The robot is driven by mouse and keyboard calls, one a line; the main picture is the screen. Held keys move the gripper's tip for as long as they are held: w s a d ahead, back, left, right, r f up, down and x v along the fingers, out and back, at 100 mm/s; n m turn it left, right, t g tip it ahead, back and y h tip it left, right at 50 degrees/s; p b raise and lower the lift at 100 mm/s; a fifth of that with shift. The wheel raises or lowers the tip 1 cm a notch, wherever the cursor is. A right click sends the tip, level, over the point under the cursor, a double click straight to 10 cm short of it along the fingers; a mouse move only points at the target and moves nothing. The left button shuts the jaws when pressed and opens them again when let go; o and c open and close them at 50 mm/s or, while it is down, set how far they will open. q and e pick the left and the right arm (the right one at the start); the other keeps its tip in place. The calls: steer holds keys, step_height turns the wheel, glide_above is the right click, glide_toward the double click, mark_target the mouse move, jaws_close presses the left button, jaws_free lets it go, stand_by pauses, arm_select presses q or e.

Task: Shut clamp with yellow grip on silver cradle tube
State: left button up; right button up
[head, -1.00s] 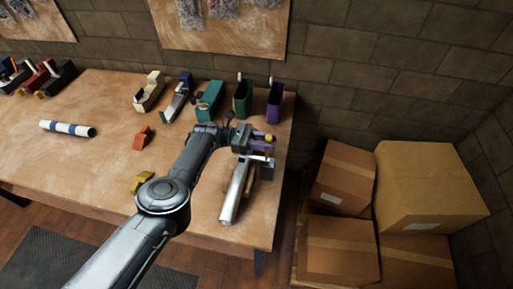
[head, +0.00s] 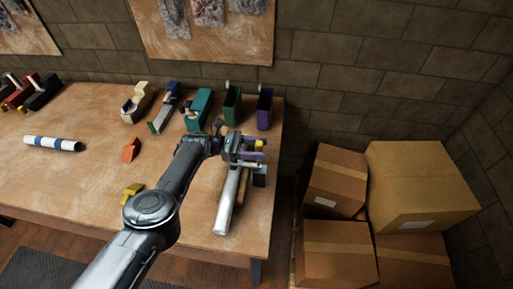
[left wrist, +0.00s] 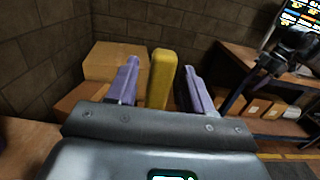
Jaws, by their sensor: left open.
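The silver tube (head: 229,203) lies at the right end of the wooden table, beside a small brown part and a dark block (head: 260,177). The clamp's yellow grip (head: 259,146) shows as a small patch at my left gripper (head: 263,149), beyond the tube's far end. In the left wrist view the yellow grip (left wrist: 162,78) stands upright between the two purple fingers of my left gripper (left wrist: 160,80). The fingers are apart, with a gap on each side of the grip. The clamp's body is mostly hidden behind my gripper.
Green (head: 232,106), purple (head: 264,109) and teal (head: 199,109) holders stand along the table's back edge. A blue-and-white striped tube (head: 53,143), an orange block (head: 131,149) and a yellow block (head: 132,192) lie further left. Cardboard boxes (head: 424,190) are stacked right of the table.

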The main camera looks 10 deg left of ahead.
arm_select(q)
steer(key=a+b, duration=0.2)
steer(key=a, duration=0.9)
steer(key=shift+f+b, duration=0.25)
steer(key=shift+b, duration=0.15)
steer(key=shift+s, duration=0.1)
